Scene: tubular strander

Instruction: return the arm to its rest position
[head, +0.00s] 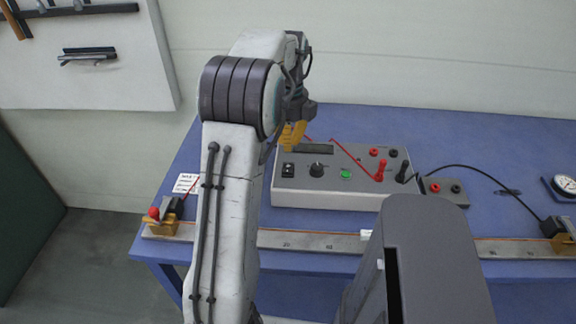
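My arm (228,220) rises from the bottom of the head view, bends at a dark banded joint, and reaches forward over the blue table. My gripper (291,136) shows only in part, behind the joint. Its yellow parts hang above the left end of the grey control box. I cannot tell whether its fingers are open or shut, or whether it holds anything.
The grey control box (340,182) has a knob, a green button and red and black plugs. A long ruled bar (310,240) with end clamps lies along the front of the blue table (480,140). A dial gauge (563,186) lies at right. A tool board (120,85) hangs at left.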

